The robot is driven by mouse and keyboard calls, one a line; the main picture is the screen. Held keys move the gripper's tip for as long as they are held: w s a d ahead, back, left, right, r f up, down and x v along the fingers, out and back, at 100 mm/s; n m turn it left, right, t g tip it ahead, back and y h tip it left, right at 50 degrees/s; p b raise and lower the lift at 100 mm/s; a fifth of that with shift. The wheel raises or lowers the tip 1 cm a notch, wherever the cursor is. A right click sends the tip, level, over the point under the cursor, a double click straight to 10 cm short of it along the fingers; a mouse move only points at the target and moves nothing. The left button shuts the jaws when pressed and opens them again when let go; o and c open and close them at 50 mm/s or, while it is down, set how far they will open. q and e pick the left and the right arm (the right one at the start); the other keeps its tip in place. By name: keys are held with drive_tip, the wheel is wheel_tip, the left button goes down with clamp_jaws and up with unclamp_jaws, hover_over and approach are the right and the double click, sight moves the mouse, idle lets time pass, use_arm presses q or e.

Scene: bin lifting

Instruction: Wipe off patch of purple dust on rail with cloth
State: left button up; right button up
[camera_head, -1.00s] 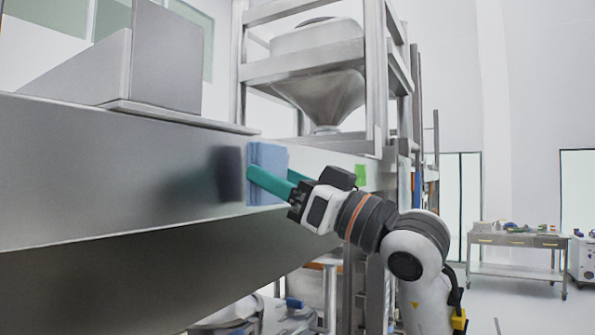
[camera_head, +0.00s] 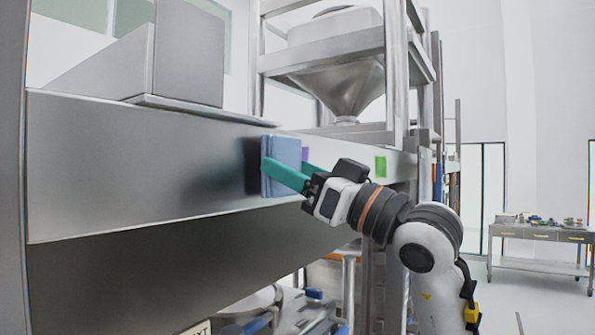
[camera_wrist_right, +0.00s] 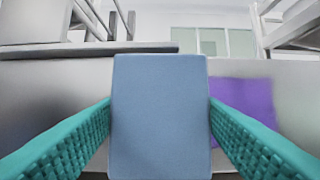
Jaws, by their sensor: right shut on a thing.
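A blue folded cloth (camera_head: 284,158) stands upright against the front face of the grey metal rail (camera_head: 200,165). My right gripper (camera_head: 284,172), with green fingers, is shut on the cloth. In the right wrist view the cloth (camera_wrist_right: 160,115) fills the middle between the two fingers. A purple patch (camera_wrist_right: 240,110) shows on the rail just right of the cloth there, its left part behind the cloth and a finger. In the head view only a thin strip of the purple patch (camera_head: 305,153) shows beside the cloth. My left gripper is not in view.
A green patch (camera_head: 380,166) is farther right along the rail. A metal frame with a hopper (camera_head: 340,85) stands behind the rail. A side table (camera_head: 540,236) with small items is at the far right, with open floor before it.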

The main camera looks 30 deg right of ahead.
sight(309, 162)
drive_tip(key=shift+w+a, duration=0.3)
drive_tip(key=shift+w, duration=0.45)
drive_tip(key=shift+w+d, duration=0.2)
drive_tip(key=shift+d, duration=0.3)
drive_tip(key=shift+w+d, duration=0.15)
drive_tip(key=shift+d, duration=0.35)
drive_tip(key=shift+w+d, duration=0.65)
drive_tip(key=shift+d, duration=0.9)
drive_tip(key=shift+w+d, duration=0.65)
drive_tip(key=shift+d, duration=0.85)
drive_tip(key=shift+w+d, duration=0.65)
drive_tip(key=shift+d, duration=0.9)
drive_tip(key=shift+s+a, duration=0.8)
drive_tip(key=shift+a, duration=1.1)
drive_tip(key=shift+s+a, duration=0.75)
drive_tip(key=shift+a, duration=1.1)
drive_tip(key=shift+s+a, duration=0.8)
drive_tip(key=shift+a, duration=1.1)
